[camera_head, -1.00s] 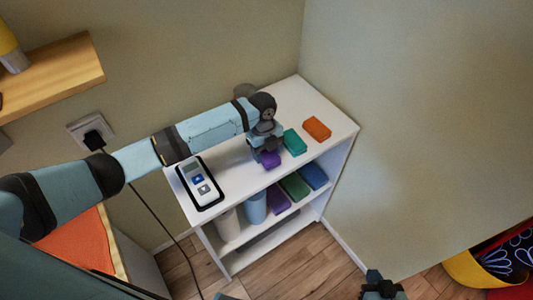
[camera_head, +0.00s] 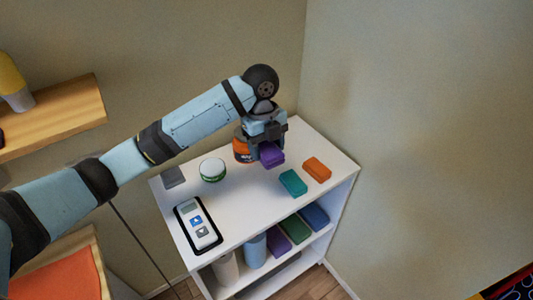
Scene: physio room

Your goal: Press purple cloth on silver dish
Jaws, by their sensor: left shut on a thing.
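The purple cloth (camera_head: 271,155), a small folded block, is held in my left gripper (camera_head: 267,147) above the white shelf's top. The gripper is shut on it, and the fingers hide part of it. A small flat grey square thing (camera_head: 173,177), perhaps the silver dish, lies at the back left of the shelf top, apart from the gripper. My right gripper is not in view.
On the white shelf top (camera_head: 240,205) are a white jar with a green band (camera_head: 212,170), an orange and black container (camera_head: 243,150), a teal block (camera_head: 293,183), an orange block (camera_head: 316,170) and a handheld device (camera_head: 198,223). Folded cloths and cylinders fill the shelf below.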

